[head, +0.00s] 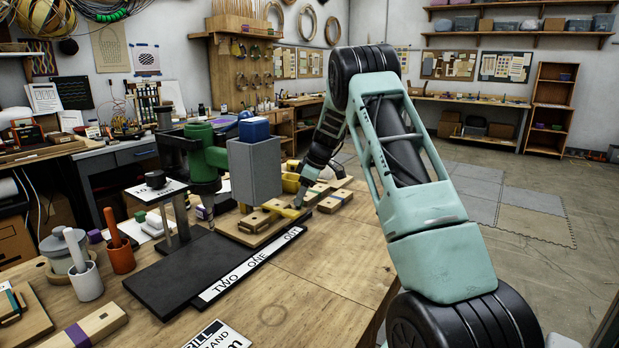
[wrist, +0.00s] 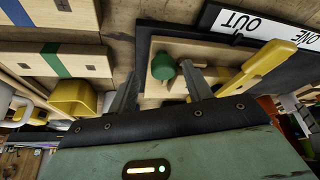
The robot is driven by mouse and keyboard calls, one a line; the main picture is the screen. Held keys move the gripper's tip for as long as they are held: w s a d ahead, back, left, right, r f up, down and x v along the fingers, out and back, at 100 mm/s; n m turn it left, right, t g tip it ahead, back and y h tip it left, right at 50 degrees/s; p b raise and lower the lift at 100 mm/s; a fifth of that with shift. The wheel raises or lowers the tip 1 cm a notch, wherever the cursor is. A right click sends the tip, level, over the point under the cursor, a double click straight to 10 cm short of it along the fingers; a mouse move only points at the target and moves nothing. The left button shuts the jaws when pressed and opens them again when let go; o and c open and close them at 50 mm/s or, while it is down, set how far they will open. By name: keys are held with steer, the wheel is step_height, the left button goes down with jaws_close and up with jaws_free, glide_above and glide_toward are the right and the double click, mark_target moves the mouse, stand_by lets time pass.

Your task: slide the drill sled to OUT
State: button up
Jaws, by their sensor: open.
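The drill sled (head: 240,231) is a pale wooden board with blocks on it, on a black base (head: 165,272). It lies beside the ONE and OUT end of a white strip (head: 253,261) lettered TWO, ONE, OUT; I cannot tell which word it lines up with exactly. A yellow lever (wrist: 255,66) and a green knob (wrist: 163,66) show on the sled in the wrist view. My gripper (wrist: 158,72) is open, its fingers on either side of the green knob. Contact is unclear. In the head view my gripper (head: 300,198) is at the sled's far right end.
A green drill (head: 203,160) and a grey box (head: 256,172) with a blue top stand over the sled's left part. Wooden blocks with coloured stripes (wrist: 55,60) lie beyond it. The bench's front right is clear.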

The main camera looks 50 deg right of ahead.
steer(key=b+v, duration=0.1)
steer(key=v, duration=1.6)
steer(key=shift+s+f, duration=0.1)
steer(key=shift+s, duration=0.05)
